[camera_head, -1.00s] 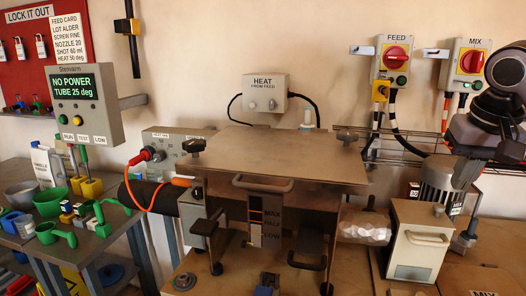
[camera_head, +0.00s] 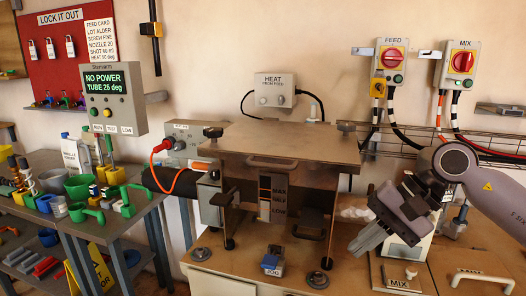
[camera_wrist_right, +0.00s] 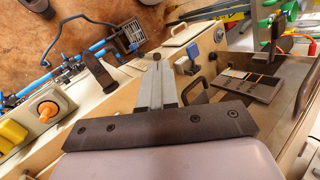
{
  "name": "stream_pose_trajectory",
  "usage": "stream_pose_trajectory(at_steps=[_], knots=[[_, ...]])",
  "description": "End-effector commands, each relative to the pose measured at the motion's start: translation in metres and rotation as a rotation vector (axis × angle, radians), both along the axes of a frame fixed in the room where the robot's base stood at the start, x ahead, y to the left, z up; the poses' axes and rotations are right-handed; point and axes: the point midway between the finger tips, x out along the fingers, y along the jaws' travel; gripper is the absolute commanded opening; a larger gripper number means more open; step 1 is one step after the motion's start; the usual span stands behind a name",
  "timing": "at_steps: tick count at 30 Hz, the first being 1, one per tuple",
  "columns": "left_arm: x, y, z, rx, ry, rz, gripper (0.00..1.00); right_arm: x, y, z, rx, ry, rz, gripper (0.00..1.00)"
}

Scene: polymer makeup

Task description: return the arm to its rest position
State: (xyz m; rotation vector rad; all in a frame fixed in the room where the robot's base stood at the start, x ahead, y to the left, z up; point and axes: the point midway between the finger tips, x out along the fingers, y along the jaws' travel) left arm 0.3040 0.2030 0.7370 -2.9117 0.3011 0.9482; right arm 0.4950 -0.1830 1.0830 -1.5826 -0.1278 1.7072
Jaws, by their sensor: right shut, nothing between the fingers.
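My right arm (camera_head: 460,165) comes in from the right edge of the head view. Its gripper (camera_head: 362,241) points down and left, in front of the right side of the brown-topped machine (camera_head: 290,140) and above the bench. The two fingers lie together with nothing held between them. In the right wrist view the shut fingers (camera_wrist_right: 156,75) reach out past the dark gripper plate, over the bench area. The gripper hides part of the white box (camera_head: 425,222) with a handle. My left arm and gripper are not in view.
A blue-and-grey block (camera_head: 272,261) sits on the bench front. Hatches with handles, one marked MIX (camera_head: 403,284), lie at lower right. FEED (camera_head: 390,62) and MIX (camera_head: 461,64) switch boxes hang on the wall above a wire rack. A left table (camera_head: 120,222) holds cups and scoops.

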Motion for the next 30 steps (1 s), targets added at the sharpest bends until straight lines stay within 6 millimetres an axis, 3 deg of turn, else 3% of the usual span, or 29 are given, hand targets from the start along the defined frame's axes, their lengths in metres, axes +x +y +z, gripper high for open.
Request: stream_pose_trajectory(at_steps=[1,6,9,13,17,22,26,29,30], knots=[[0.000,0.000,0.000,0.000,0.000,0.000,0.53,-0.009,0.024,-0.012,0.106,0.080,-0.024,0.00],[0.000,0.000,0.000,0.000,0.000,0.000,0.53,-0.033,0.084,-0.023,0.454,0.381,-0.161,0.00],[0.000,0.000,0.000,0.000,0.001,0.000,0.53,-0.043,0.109,-0.023,0.648,0.594,-0.257,0.00],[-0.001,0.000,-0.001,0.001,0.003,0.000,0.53,-0.050,0.127,-0.021,0.885,0.906,-0.397,0.00],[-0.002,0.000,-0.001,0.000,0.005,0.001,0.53,-0.048,0.131,-0.023,1.104,1.249,-0.550,0.00],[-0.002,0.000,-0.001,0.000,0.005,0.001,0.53,-0.038,0.116,-0.041,1.365,1.733,-0.762,0.00],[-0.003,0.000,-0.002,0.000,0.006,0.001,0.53,-0.032,0.094,-0.073,1.553,2.121,-0.924,0.00],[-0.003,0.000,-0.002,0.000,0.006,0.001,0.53,-0.032,0.073,-0.108,1.697,2.426,-1.046,0.00],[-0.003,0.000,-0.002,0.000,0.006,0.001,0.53,-0.035,0.065,-0.124,-1.603,-2.333,1.000,0.00]])
